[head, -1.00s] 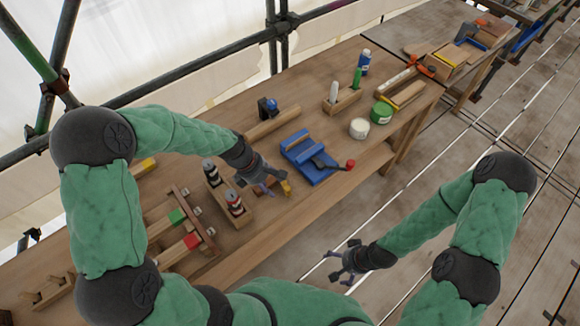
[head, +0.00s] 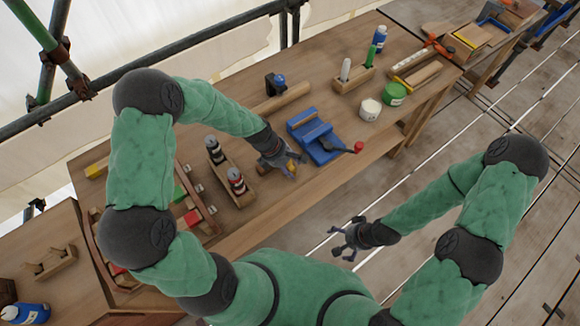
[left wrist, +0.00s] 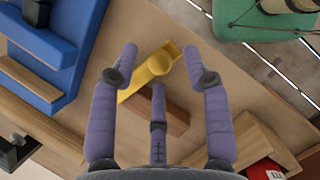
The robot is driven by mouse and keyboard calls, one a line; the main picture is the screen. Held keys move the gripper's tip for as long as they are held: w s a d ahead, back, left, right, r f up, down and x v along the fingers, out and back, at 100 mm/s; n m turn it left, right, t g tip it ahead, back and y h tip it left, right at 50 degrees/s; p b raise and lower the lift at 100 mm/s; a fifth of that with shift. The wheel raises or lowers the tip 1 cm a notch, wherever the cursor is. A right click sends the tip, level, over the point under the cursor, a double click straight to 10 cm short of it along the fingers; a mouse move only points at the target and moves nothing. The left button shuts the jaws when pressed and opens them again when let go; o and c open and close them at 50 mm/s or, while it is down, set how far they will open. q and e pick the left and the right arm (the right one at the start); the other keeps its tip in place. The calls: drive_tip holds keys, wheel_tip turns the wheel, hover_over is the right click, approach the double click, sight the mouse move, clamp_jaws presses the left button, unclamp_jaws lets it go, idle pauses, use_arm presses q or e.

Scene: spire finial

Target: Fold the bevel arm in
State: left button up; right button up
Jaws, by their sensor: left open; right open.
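The bevel has a yellow arm (left wrist: 150,72) and a brown wooden stock (left wrist: 168,118). It lies on the workbench with the arm swung out at an angle from the stock. My right gripper (head: 349,239) is open and empty, off the bench front.
A blue vise (head: 312,137) with a red-knobbed handle stands beside the bevel. A wooden holder (head: 230,178) with dark cans is on the other side. A white tub (head: 370,109) and green tin (head: 394,94) stand farther right. The bench's front edge is close.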

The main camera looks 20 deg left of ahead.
use_arm(q)
drive_tip(key=shift+d+f, duration=0.1)
drive_tip(key=shift+f, duration=0.15)
clamp_jaws()
